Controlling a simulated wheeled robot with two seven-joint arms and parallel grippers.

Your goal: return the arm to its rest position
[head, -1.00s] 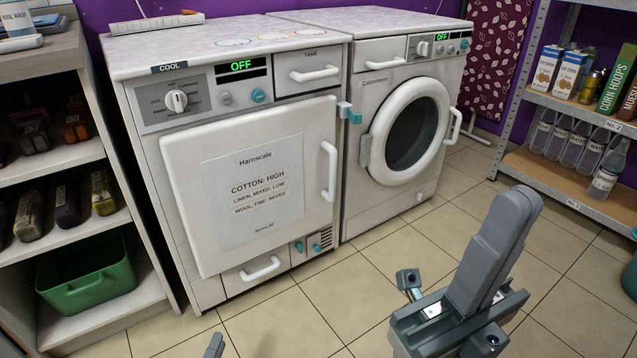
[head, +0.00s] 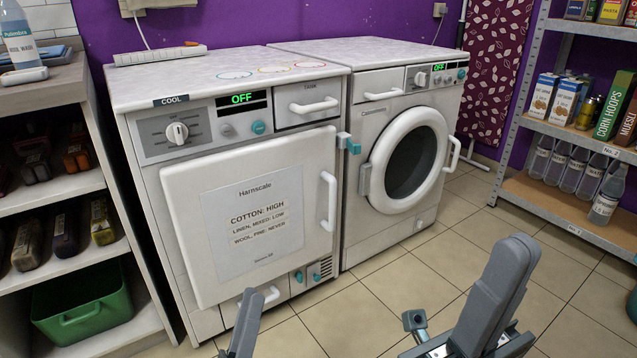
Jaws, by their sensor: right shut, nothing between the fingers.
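My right gripper (head: 512,255) is in the lower right of the head view, its grey fingers together and pointing up, with nothing held. It is in front of the tiled floor, apart from the machines. My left gripper (head: 250,300) shows at the bottom, left of centre, as a grey finger shape in front of the left machine's lower edge. Its jaws cannot be made out. The rest of both arms is mostly out of frame.
A white left machine (head: 180,260) with a closed door and a round-door washer (head: 435,205) stand side by side, both displays reading OFF. Shelves with a green bin (head: 85,315) stand at left. A metal rack (head: 560,215) stands at right. Tiled floor between is clear.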

